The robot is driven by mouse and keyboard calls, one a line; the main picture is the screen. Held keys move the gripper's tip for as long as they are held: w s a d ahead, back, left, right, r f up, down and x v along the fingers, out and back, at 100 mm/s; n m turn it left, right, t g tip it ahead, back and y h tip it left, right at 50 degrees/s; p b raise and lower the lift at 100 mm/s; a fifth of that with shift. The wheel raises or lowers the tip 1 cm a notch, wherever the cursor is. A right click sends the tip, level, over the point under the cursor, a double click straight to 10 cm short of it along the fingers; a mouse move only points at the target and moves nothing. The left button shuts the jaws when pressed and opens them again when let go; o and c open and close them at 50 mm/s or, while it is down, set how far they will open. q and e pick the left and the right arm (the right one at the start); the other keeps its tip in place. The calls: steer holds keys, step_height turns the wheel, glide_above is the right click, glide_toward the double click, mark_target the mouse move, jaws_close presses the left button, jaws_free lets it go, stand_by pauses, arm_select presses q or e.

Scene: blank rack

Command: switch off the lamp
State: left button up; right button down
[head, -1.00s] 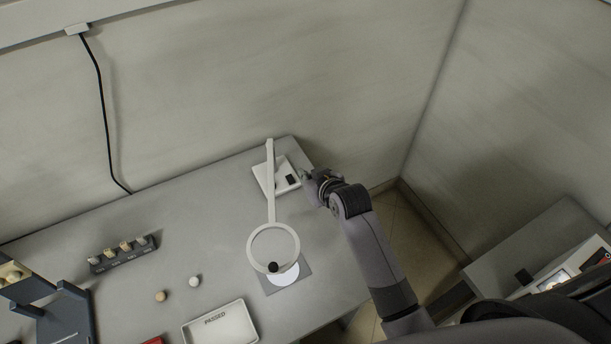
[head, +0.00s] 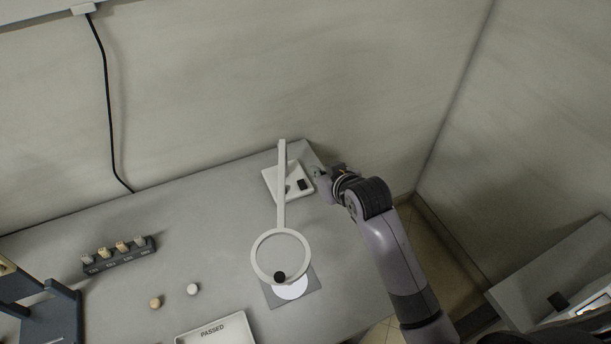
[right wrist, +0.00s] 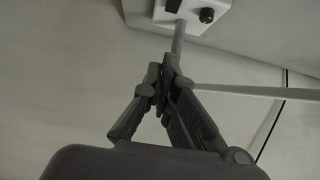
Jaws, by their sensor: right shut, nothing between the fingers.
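The lamp is a white ring (head: 280,257) on a long white arm, rising from a square white base (head: 272,184) at the table's far right corner. A black switch (head: 303,184) sits on the base's right side. The base also shows at the top of the right wrist view (right wrist: 222,8), with a round black knob (right wrist: 207,15) and a dark rectangular patch. I cannot tell whether the lamp is lit. My right gripper (head: 321,173) is just right of the base, near the switch. Its fingers (right wrist: 160,84) are shut and empty; contact with the base is not visible. My left gripper is out of view.
A white disc (head: 292,291) on a grey square lies below the ring. A tray marked PASSED (head: 215,331), two small balls and a dark rack (head: 118,257) with several pegs stand further left. Walls close off the back and right. A grey cabinet (head: 550,265) is at lower right.

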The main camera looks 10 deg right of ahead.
glide_above(305, 184)
steer(key=s, duration=0.1)
step_height(305, 184, down, 5)
steer(key=shift+s+d+p, duration=0.1)
steer(key=shift+d+p, duration=0.05)
steer(key=shift+p, duration=0.25)
steer(key=f, duration=0.1)
steer(key=w+f, duration=0.1)
steer(key=f, duration=0.1)
steer(key=shift+f, duration=0.75)
steer(key=shift+w+a+r+g+p, duration=0.2)
steer(key=shift+w+g+p, duration=0.1)
steer(key=shift+p, duration=0.65)
steer(key=shift+f, duration=0.45)
steer(key=shift+s, duration=0.1)
